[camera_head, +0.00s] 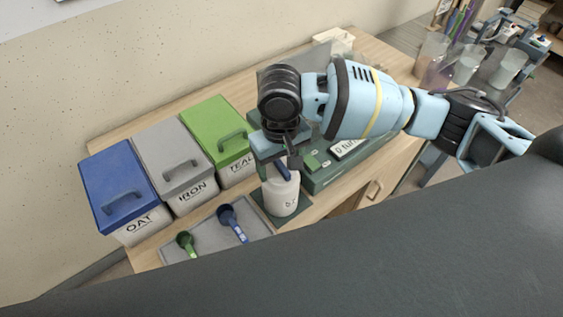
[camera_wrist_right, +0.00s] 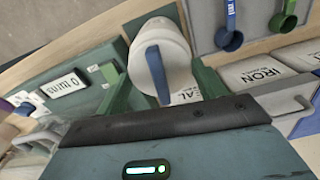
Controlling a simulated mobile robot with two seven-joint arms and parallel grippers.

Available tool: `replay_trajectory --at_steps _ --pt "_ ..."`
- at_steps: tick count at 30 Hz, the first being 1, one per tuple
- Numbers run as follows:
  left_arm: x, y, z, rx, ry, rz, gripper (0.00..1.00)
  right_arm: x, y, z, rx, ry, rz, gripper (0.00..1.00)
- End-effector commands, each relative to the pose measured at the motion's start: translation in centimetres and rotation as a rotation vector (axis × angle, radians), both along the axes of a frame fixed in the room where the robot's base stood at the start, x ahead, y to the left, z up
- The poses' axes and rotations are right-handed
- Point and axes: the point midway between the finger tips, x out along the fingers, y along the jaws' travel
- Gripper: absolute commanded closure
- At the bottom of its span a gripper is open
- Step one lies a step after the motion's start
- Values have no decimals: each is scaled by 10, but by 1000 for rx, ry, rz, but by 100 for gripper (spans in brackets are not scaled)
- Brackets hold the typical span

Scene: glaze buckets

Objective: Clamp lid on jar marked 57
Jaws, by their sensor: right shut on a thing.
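A white jar (camera_head: 284,197) stands upright on the base of a green machine (camera_head: 325,178); its dark mark is partly readable in the head view, beginning with a 5. A blue bar (camera_head: 283,171) lies across its white top. In the right wrist view the jar's round white top (camera_wrist_right: 178,45) and the blue bar (camera_wrist_right: 157,74) show close up, between two green uprights. My left gripper is in neither view.
Blue-lidded OAT (camera_head: 118,180), grey-lidded IRON (camera_head: 170,150) and green-lidded TEAL (camera_head: 210,122) bins stand left of the jar. A grey tray (camera_head: 207,240) holds a green scoop (camera_head: 186,243) and a blue scoop (camera_head: 230,217). The machine's display (camera_head: 350,148) reads 0 turns. Clear cups stand at upper right.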

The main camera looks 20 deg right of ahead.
Motion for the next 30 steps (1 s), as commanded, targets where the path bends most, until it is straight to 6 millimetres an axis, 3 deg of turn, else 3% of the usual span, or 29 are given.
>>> replay_trajectory --at_steps 30 --pt "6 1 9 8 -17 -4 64 1 1 2 3 -4 -232 53"
